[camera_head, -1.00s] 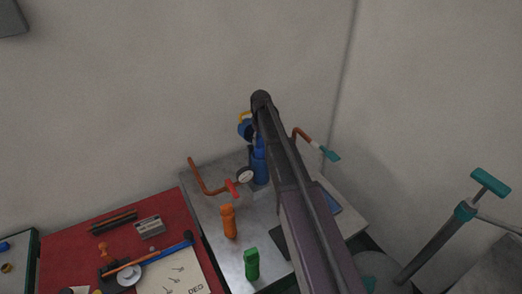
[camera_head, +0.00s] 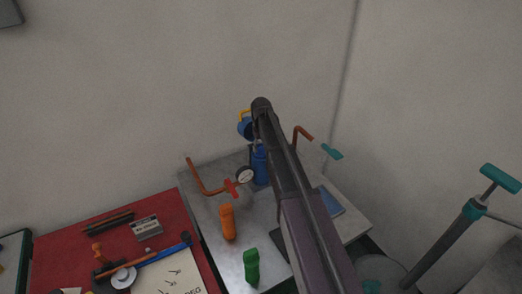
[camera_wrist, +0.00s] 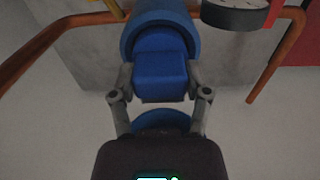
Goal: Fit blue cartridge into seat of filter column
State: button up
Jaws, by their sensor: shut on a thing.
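In the wrist view my gripper (camera_wrist: 160,82) is shut on the blue cartridge (camera_wrist: 161,76), with one finger on each side of its blocky end. A wider, rounded blue part (camera_wrist: 160,20) lies just beyond it; whether the cartridge is inside it or only in front cannot be told. Another blue rounded part (camera_wrist: 160,121) shows between the fingers and the gripper body. In the head view the blue filter column (camera_head: 260,167) stands at the back of the metal table, partly behind my arm. The gripper and held cartridge are hidden there by my arm.
A gauge (camera_head: 245,175), a copper pipe with a red handle (camera_head: 231,188) and another copper pipe (camera_head: 302,134) flank the column. An orange cartridge (camera_head: 227,221) and a green one (camera_head: 251,266) stand in front. A red mat (camera_head: 180,215) with tools lies left.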

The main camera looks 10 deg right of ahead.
jog(key=shift+f, duration=0.2)
jog(key=o, duration=1.3)
jog(key=shift+r, duration=0.2)
notch_tip(320, 180, up, 12)
jog(key=p, duration=1.2)
jog(key=s+m, duration=0.1)
jog(key=s, duration=0.8)
jog(key=s+m, duration=0.1)
jog(key=s, duration=0.9)
jog(key=s+m, duration=0.1)
jog(key=s, duration=0.9)
jog(key=shift+s+m, duration=0.1)
jog(key=shift+m, duration=0.2)
